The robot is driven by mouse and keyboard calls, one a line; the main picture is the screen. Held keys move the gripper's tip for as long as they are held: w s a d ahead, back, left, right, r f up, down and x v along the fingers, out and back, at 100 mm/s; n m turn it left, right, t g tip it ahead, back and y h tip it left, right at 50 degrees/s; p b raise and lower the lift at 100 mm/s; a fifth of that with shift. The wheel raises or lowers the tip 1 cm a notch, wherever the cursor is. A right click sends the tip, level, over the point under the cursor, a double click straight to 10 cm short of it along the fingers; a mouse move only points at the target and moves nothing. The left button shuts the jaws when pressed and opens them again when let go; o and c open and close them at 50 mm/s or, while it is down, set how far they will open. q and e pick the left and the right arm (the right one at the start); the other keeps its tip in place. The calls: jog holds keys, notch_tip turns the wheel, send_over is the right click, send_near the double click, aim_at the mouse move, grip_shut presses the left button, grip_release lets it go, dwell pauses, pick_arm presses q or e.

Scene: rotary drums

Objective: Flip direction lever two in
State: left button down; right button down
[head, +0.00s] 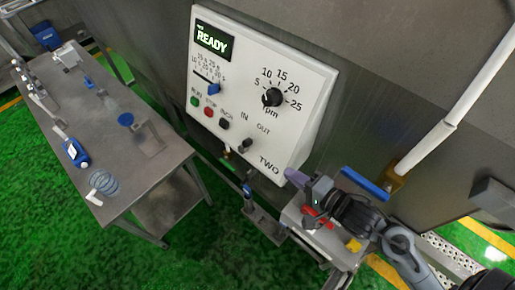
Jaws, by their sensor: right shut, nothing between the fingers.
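The direction lever two (246,143) is a small dark knob low on the white control panel (310,100). It sits under the "IN" and "OUT" labels and above and left of the word "TWO". I cannot tell for sure which label it leans toward. My right gripper (295,176) has purple fingertips and is shut with nothing in it. It is below and right of the panel's lower corner in the picture, apart from the lever. My left gripper is not in view.
The panel also carries a green READY screen (213,40), a black rpm dial (272,97), a blue slider and several push buttons. A blue-handled valve (365,183) is at right. A metal table (130,185) with tools stands at left. A small cart lies under my right arm.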

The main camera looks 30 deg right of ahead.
jog(key=shift+w, duration=0.1)
jog(key=b, duration=0.9)
send_near(245, 146)
jog(key=w+f, duration=0.2)
jog(key=w, duration=0.3)
jog(key=shift+w+a, duration=0.15)
jog(key=shift+w, duration=0.1)
jog(key=shift+a, duration=0.1)
